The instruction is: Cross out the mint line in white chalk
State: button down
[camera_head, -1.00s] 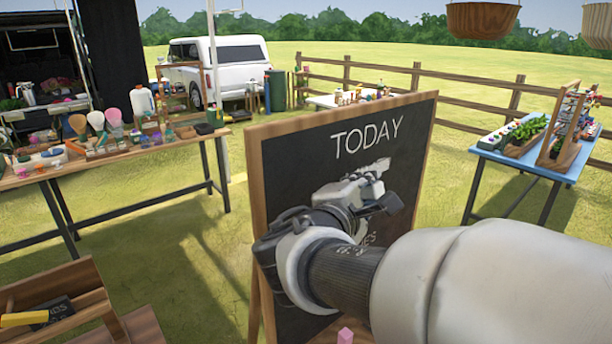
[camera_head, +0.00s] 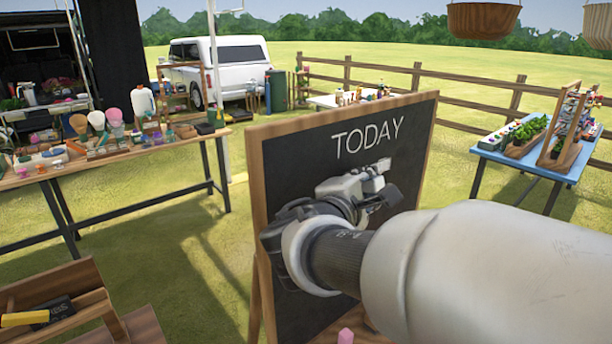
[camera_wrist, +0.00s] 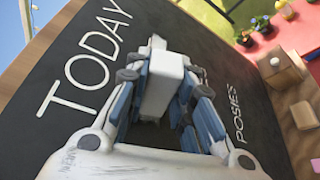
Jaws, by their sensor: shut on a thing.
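The chalkboard (camera_head: 290,160) stands on a wooden easel, with TODAY in white at its top. In the wrist view the board (camera_wrist: 60,120) shows TODAY and POSIES (camera_wrist: 238,110). I cannot read a mint line; my gripper and arm cover the board's middle. My gripper (camera_head: 375,180) is in front of the board, below TODAY. In the wrist view my gripper (camera_wrist: 163,65) is shut on a pale piece, the white chalk (camera_wrist: 157,42), largely hidden by the fingers. I cannot tell whether the chalk touches the board.
A pink block (camera_head: 346,336) is at the board's foot. A wooden stand (camera_head: 85,310) with a yellow-handled item (camera_head: 25,319) is at lower left. A crowded table (camera_head: 110,160) stands left, a blue table (camera_head: 525,160) right, with grass between.

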jog(key=shift+w+d, duration=0.7)
jog(key=shift+d, duration=0.25)
jog(key=s+a, duration=0.2)
jog(key=a, duration=0.1)
jog(key=shift+s+a, duration=0.15)
jog(key=s+d, duration=0.3)
jog(key=s, duration=0.2)
jog(key=shift+d, duration=0.25)
jog(key=shift+d, duration=0.1)
jog(key=shift+s+d, duration=0.8)
jog(key=shift+s, duration=0.35)
jog(key=shift+w, duration=0.1)
